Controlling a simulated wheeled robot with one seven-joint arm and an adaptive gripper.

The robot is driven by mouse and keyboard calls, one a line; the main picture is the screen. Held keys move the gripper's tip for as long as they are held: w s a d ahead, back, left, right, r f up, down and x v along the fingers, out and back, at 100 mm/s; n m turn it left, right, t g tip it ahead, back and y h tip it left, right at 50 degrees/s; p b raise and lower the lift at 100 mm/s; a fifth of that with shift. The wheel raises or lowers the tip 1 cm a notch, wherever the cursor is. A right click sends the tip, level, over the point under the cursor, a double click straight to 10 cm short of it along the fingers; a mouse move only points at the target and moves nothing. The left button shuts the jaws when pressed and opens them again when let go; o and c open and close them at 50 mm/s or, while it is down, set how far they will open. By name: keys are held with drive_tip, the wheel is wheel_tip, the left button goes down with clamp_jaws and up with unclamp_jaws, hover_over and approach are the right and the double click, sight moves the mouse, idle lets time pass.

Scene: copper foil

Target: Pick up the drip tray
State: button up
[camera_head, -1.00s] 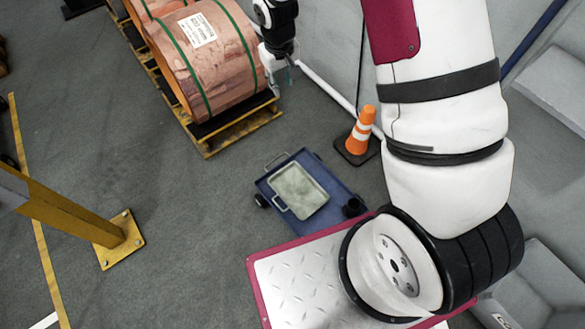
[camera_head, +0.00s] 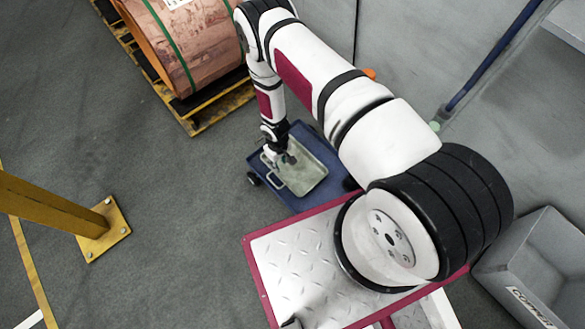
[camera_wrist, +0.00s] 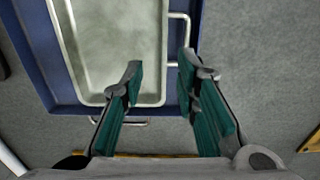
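The drip tray (camera_head: 308,177) is a shallow grey-green tray with wire handles, lying on a blue cart (camera_head: 326,151). In the wrist view the tray (camera_wrist: 112,40) fills the upper left, with one handle (camera_wrist: 184,30) on its right side and another below it. My gripper (camera_wrist: 160,72) is open and empty. Its left finger overlaps the tray's lower right corner, and its right finger is outside the rim, by the end of the side handle. In the head view my gripper (camera_head: 284,157) is over the tray's left part. I cannot tell whether it touches.
A copper coil (camera_head: 185,45) stands on a wooden pallet (camera_head: 222,107) at the upper left. A yellow post base (camera_head: 104,230) is at the left. A grey bin (camera_head: 540,265) is at the lower right. An orange cone (camera_head: 370,73) is mostly hidden behind my arm.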

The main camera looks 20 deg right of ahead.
drive_tip(key=b, duration=0.5)
approach(290, 169)
drive_tip(key=a+f, duration=0.1)
drive_tip(key=f, duration=0.1)
drive_tip(key=s+a+f, duration=0.1)
drive_tip(key=a+f, duration=0.1)
drive_tip(key=s+a+f, duration=0.1)
drive_tip(key=a+f, duration=0.1)
drive_tip(key=f, duration=0.1)
drive_tip(key=shift+s+a+f, duration=0.1)
drive_tip(key=shift+s+a, duration=0.15)
drive_tip(key=shift+c, duration=0.3)
clamp_jaws()
